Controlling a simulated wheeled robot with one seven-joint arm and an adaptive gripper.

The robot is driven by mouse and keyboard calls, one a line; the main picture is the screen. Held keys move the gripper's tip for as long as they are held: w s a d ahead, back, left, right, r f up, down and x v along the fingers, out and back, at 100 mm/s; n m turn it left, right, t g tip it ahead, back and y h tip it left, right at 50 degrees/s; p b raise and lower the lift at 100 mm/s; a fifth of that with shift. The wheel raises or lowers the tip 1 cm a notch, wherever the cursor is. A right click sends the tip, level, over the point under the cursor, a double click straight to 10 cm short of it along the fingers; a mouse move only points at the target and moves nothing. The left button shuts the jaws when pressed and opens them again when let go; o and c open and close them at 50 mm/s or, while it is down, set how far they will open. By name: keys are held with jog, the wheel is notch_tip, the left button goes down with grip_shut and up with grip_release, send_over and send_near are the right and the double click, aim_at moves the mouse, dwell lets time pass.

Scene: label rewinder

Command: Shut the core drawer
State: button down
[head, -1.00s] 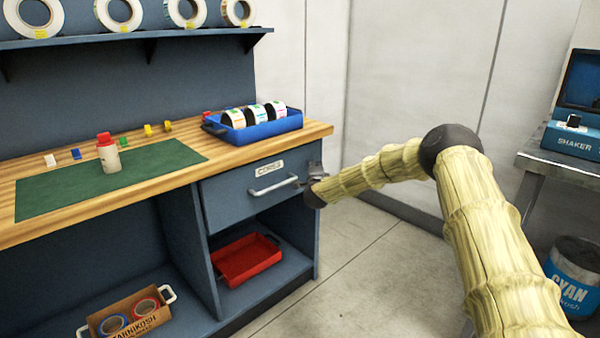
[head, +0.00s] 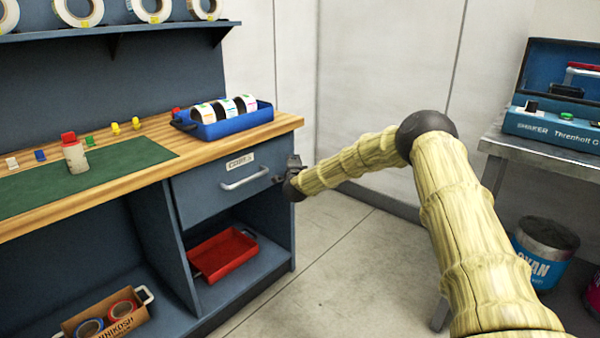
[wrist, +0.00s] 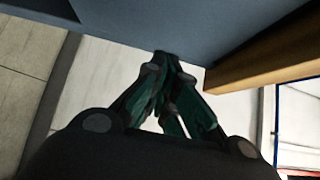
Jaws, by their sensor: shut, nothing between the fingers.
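The core drawer (head: 205,190) is a blue-grey front under the wooden worktop, with a pale label (head: 240,161) and a silver bar handle (head: 245,178). In the head view its front looks about in line with the cabinet; I cannot tell whether a small gap is left. My gripper (head: 283,178) is at the right end of the drawer front, right of the handle and not around it. In the wrist view its dark green fingers (wrist: 166,56) are together and empty, their tips at or very near a blue-grey panel (wrist: 190,25). Contact is unclear.
The worktop (head: 285,125) overhangs just above my gripper, and its edge shows in the wrist view (wrist: 260,75). A blue tray (head: 235,126) of label rolls stands on it. A red tray (head: 222,256) sits below the drawer. A metal table (head: 497,140) stands right; the floor between is clear.

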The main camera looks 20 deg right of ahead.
jog(key=p+v, duration=0.2)
jog(key=v, duration=0.9)
jog(key=s+a+f+n+g+y, duration=0.1)
jog(key=s+a+f+n+y, duration=0.15)
jog(key=s+a+f, duration=0.35)
jog(key=s+a+f+n+g+y, duration=0.1)
jog(key=s+a+f+n, duration=0.25)
jog(key=f, duration=0.45)
jog(key=s+a+f+n+g+y, duration=0.2)
jog(key=s+a+f+n, duration=0.15)
jog(key=a+f, duration=0.3)
jog(key=s+a+f+n+g+y, duration=0.1)
jog(key=s+a+f+n+g, duration=0.1)
jog(key=s+f, duration=0.55)
jog(key=s+a+f+n+g+y, duration=0.1)
jog(key=s+a+f+n+g, duration=0.2)
jog(key=s, duration=0.8)
jog(key=s+a+f+n+g, duration=0.1)
jog(key=s+a+f+n, duration=0.1)
jog(key=s+f, duration=0.6)
jog(key=s+d+n+g, duration=0.3)
jog(key=s+n+g, duration=0.25)
jog(key=s, duration=2.15)
notch_tip(320, 180, up, 25)
jog(key=g+p, duration=0.1)
jog(key=p, duration=2.3)
jog(key=shift+s+d+h, duration=0.35)
jog(key=shift+s, duration=0.05)
jog(key=shift+r, duration=0.1)
